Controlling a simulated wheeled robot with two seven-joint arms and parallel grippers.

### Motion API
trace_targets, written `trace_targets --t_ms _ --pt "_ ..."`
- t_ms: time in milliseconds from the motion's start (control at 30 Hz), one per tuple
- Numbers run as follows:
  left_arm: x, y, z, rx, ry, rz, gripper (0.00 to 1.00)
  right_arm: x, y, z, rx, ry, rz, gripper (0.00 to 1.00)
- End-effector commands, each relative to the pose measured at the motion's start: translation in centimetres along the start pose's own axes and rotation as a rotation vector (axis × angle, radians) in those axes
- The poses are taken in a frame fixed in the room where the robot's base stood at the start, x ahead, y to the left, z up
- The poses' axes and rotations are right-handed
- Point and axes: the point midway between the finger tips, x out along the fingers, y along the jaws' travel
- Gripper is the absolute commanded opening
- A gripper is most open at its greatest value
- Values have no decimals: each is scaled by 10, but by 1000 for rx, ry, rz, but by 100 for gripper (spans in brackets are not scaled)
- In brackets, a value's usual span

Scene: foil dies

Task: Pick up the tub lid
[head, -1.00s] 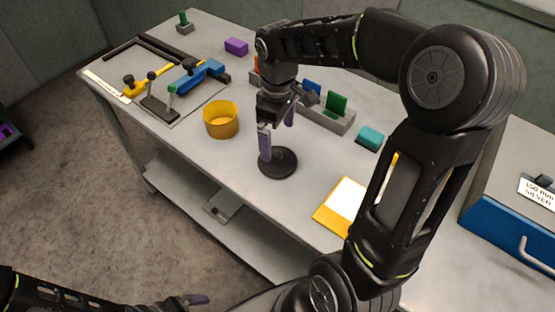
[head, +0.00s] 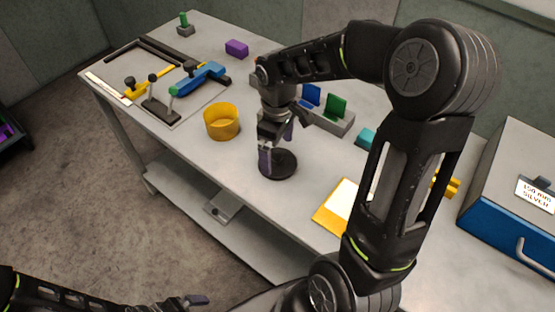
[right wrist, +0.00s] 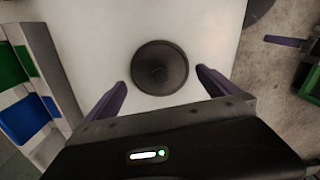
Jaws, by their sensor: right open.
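The tub lid (head: 281,166) is a dark round disc lying flat on the table near its front edge. In the right wrist view the lid (right wrist: 160,68) shows a small raised knob at its centre. My right gripper (head: 276,155) is above the lid, its purple fingers pointing down.
A yellow open tub (head: 221,122) stands left of the lid. A grey holder (head: 333,121) with blue and green pieces is behind my right gripper. A yellow-edged white sheet (head: 336,208) lies to the right. A blue-fronted box (head: 505,220) stands far right.

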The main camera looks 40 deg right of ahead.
Motion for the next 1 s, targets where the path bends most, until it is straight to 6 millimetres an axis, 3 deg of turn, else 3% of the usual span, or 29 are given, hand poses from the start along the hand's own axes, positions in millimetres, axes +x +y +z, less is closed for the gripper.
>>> trace_targets --t_ms 233,833,1000 --pt "-5 2 1 -1 -2 -2 100 30 0 0 1 -1 -1 100" --pt "-5 1 1 -1 -2 -2 100 31 0 0 1 0 0 100" --pt "-5 1 1 -1 -2 -2 100 31 0 0 1 0 0 87"
